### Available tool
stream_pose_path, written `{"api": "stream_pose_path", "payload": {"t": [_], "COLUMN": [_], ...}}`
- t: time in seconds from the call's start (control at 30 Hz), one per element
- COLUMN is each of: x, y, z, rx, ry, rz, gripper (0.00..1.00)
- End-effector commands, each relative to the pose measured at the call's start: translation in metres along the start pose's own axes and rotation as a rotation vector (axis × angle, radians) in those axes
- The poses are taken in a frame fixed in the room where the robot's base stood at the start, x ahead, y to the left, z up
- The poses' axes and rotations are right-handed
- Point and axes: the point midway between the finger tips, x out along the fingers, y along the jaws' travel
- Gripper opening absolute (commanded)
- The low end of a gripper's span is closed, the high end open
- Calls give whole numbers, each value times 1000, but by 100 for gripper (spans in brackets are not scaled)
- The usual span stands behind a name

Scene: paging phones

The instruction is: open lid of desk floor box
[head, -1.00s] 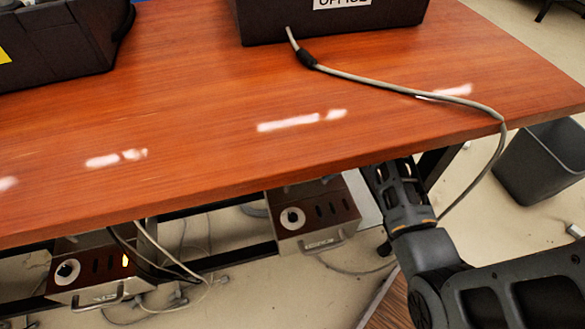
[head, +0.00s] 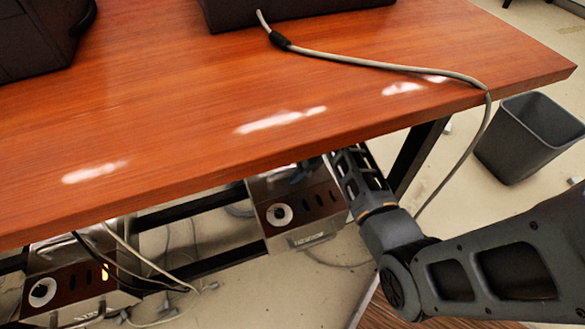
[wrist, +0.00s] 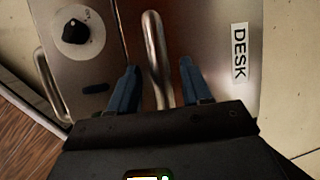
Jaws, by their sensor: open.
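The desk floor box (head: 272,190) stands on the floor under the table, at centre right in the head view. In the wrist view its steel lid (wrist: 208,28) carries a DESK label (wrist: 239,52) and a bar handle (wrist: 152,35). The lid looks shut. A brown panel with a round knob (wrist: 75,32) lies beside it. My gripper (wrist: 160,65) is open, with one blue finger on each side of the handle. I cannot tell whether they touch it. In the head view my gripper (head: 308,170) is over the box, partly hidden by the table edge.
The wooden table (head: 200,140) overhangs the box close to my arm. A second floor box (head: 75,283) with an orange light stands at lower left. A cable (head: 390,67) hangs over the table edge beside my arm. A grey bin (head: 530,135) stands at right.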

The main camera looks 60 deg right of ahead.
Motion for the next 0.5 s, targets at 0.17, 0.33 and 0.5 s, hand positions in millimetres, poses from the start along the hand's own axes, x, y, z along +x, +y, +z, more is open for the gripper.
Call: {"api": "stream_pose_path", "payload": {"t": [0.17, 0.33, 0.5], "x": [0, 0, 0], "y": [0, 0, 0], "z": [0, 0, 0], "rx": [0, -1, 0], "ry": [0, 0, 0], "rz": [0, 0, 0], "gripper": [40, 24, 7]}}
